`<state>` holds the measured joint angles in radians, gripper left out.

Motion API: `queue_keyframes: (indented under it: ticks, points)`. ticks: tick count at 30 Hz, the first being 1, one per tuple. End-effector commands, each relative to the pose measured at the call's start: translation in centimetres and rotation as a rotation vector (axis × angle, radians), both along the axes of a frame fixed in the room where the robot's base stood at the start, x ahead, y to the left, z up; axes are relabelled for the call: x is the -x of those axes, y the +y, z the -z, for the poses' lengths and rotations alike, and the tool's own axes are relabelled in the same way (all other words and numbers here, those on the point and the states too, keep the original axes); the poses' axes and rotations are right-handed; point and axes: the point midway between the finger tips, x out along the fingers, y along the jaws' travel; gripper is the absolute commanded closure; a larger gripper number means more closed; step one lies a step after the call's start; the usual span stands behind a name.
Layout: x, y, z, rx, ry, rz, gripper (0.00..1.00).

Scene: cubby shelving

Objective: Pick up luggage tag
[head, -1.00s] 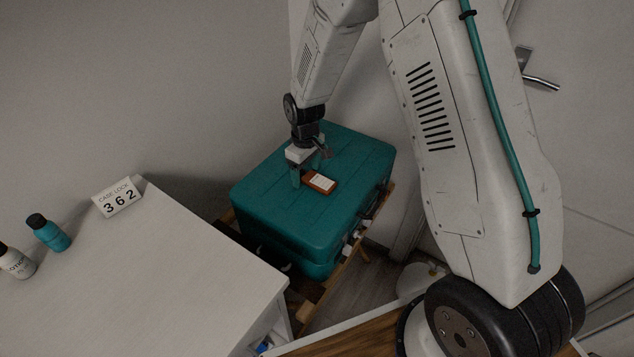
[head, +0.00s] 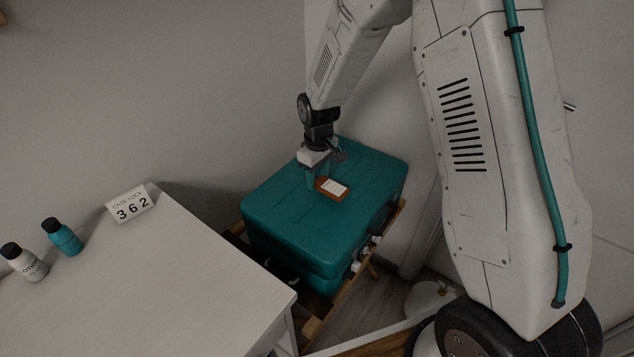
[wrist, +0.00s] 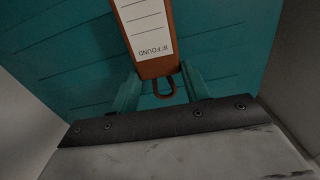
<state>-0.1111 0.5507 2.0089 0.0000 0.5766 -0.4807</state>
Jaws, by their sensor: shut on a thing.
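The luggage tag (head: 332,188) is orange-brown with a white label, over the top of the teal suitcase (head: 300,222). In the wrist view the tag (wrist: 147,30) shows its printed label and a loop at its near end. My gripper (head: 318,178) is at the tag's left end, low over the suitcase lid. In the wrist view its teal fingers (wrist: 160,88) stand on either side of the loop end, shut on the tag. Whether the tag touches the lid or is just above it, I cannot tell.
The suitcase lies on a wooden rack (head: 335,312) against the wall. A white table (head: 160,270) at the left holds a "CASE LOCK 362" sign (head: 131,204), a teal bottle (head: 63,238) and a white bottle (head: 24,263). A gap separates table and suitcase.

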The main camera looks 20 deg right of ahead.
Motion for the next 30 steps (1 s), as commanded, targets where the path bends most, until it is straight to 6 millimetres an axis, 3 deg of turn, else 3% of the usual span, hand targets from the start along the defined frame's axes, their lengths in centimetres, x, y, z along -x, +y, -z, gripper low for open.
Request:
queue_keyframes:
  ticks: [1,15,21,30]
  points:
    - [1.5,-0.1,0.1,0.001,0.007,-0.001,0.79]
    - [12.8,-0.5,-1.0,0.001,0.004,-0.001,0.79]
    - [15.1,-0.6,-1.1,0.000,0.006,-0.001,0.79]
    - [15.7,-0.6,-1.2,0.001,0.004,-0.001,0.79]
